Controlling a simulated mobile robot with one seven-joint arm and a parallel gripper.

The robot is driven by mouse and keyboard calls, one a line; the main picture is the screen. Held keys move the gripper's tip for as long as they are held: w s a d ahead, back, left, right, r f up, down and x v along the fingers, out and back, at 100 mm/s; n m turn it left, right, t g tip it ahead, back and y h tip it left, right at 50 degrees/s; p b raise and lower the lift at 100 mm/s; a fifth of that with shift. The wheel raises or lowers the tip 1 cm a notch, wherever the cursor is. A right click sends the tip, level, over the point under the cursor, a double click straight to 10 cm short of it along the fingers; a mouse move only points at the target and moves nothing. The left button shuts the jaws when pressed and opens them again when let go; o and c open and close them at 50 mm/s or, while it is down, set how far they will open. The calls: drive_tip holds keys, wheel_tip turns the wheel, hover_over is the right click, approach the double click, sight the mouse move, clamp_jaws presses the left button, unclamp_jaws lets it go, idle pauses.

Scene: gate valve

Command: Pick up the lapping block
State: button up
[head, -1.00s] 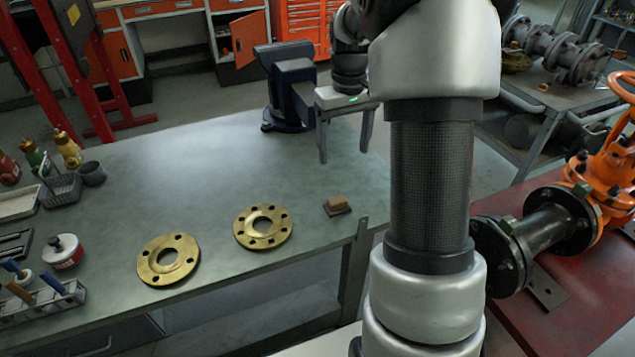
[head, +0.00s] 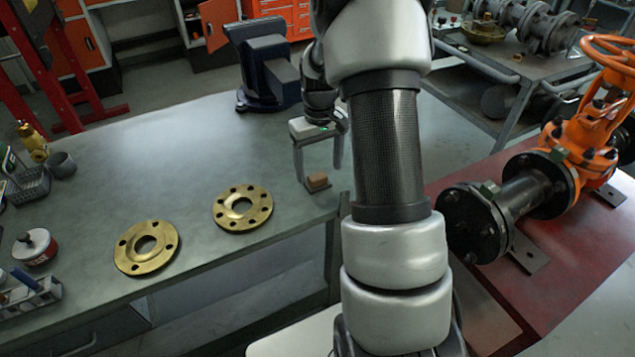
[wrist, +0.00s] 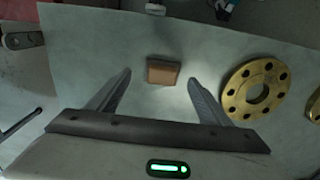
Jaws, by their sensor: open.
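The lapping block is a small brown block (head: 317,181) with a darker base, lying on the grey-green bench near its right end. In the wrist view the block (wrist: 163,72) lies just beyond the fingertips, roughly midway between them. My gripper (head: 319,180) is open and empty, its two fingers pointing down around the block's position in the head view. It also shows in the wrist view (wrist: 160,78), fingers wide apart. I cannot tell the exact height of the fingertips over the bench.
Two brass flanges (head: 243,208) (head: 147,248) lie left of the block. A dark blue vise (head: 265,65) stands behind my gripper. The bench (head: 170,150) is clear around the block. An orange gate valve (head: 580,140) with black pipe stands on a red surface at right.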

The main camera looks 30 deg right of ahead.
sight(317, 176)
drive_tip(key=f, duration=0.3)
drive_tip(key=shift+a+f, duration=0.2)
drive_tip(key=shift+f, duration=0.15)
drive_tip(key=shift+r, duration=0.1)
drive_tip(key=c, duration=1.5)
wheel_tip(317, 176, up, 10)
drive_tip(key=shift+p, duration=0.6)
